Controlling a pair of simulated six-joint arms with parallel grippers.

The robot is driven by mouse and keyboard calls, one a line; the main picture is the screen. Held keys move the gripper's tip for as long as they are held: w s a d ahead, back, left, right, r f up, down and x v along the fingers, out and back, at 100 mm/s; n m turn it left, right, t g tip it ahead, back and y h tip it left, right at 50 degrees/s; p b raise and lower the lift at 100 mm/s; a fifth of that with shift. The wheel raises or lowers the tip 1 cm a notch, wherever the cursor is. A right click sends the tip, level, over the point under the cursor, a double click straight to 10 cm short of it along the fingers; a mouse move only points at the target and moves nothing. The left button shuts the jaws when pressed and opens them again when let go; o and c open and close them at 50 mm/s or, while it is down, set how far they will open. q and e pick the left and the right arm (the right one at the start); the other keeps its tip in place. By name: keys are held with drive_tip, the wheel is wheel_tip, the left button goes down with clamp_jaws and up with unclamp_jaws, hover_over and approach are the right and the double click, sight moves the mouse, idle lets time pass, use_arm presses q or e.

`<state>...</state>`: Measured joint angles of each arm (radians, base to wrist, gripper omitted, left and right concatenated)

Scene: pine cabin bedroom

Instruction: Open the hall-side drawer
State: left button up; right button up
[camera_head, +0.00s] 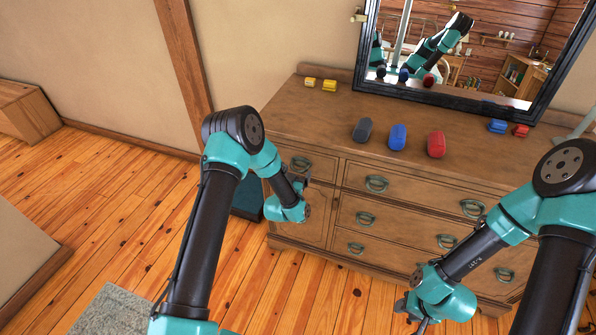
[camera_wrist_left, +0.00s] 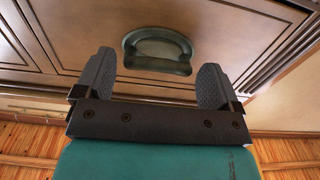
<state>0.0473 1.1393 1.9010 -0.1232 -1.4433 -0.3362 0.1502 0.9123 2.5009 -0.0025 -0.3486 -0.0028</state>
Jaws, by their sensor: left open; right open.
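A brown wooden dresser (camera_head: 322,213) has several drawers with dark green-grey pull handles, and all visible drawer fronts look closed. My left gripper (camera_head: 300,183) is at the small upper-left drawer, just below its handle (camera_head: 300,163). In the left wrist view that handle (camera_wrist_left: 157,62) lies ahead of and between the two spread fingers of my left gripper (camera_wrist_left: 157,78), which are open and hold nothing. Whether the fingers touch the handle or the drawer front, I cannot tell. My right gripper (camera_head: 412,308) is open, low in front of the dresser's lower right drawers, apart from the handles.
On the dresser top lie dark grey (camera_head: 362,130), blue (camera_head: 397,137) and red (camera_head: 436,144) rounded objects, with small yellow pieces (camera_head: 328,85) at the left. A black-framed mirror (camera_head: 455,50) stands behind. Wooden floor (camera_head: 130,200) is open at left.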

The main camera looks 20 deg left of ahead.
use_arm(q)
drive_tip(key=shift+w, duration=0.9)
drive_tip(key=shift+s, duration=0.1)
drive_tip(key=c, duration=0.9)
